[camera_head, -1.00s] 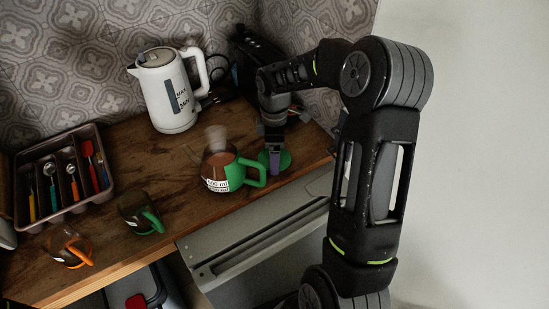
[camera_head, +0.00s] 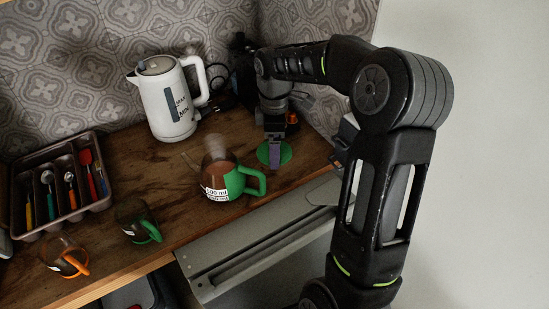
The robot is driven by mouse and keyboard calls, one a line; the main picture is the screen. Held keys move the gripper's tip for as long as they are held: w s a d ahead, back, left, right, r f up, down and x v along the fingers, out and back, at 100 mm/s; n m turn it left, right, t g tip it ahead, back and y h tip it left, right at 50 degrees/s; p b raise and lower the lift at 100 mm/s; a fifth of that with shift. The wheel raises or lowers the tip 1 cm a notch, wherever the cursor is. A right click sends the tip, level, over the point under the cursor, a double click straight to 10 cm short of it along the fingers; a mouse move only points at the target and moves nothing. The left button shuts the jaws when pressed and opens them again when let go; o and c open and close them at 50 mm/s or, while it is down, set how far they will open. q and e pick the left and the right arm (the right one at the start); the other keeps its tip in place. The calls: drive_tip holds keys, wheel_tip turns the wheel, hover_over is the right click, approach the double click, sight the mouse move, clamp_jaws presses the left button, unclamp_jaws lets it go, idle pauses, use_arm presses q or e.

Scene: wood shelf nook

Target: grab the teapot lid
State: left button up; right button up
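The teapot (camera_head: 219,177) is clear glass with brown contents, a white "500 ml" label and a green handle. It stands on the wooden counter. The lid (camera_head: 263,154) is a round green disc to the right of the teapot, close behind its handle. My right gripper (camera_head: 274,163) reaches down over the lid. Its purple-grey finger crosses the middle of the disc and hides part of it. It appears shut on the lid, seemingly just above the counter, though the finger gap is hidden. My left gripper is out of view.
A white kettle (camera_head: 168,101) stands behind the teapot, with a dark appliance (camera_head: 243,62) at the back. A green-handled cup (camera_head: 137,222), an orange-handled cup (camera_head: 64,257) and a cutlery tray (camera_head: 21,190) are at the left. A grey drawer front (camera_head: 255,243) lies below the counter edge.

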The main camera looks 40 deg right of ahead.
drive_tip(key=shift+r, duration=1.95)
drive_tip(key=shift+m, duration=0.3)
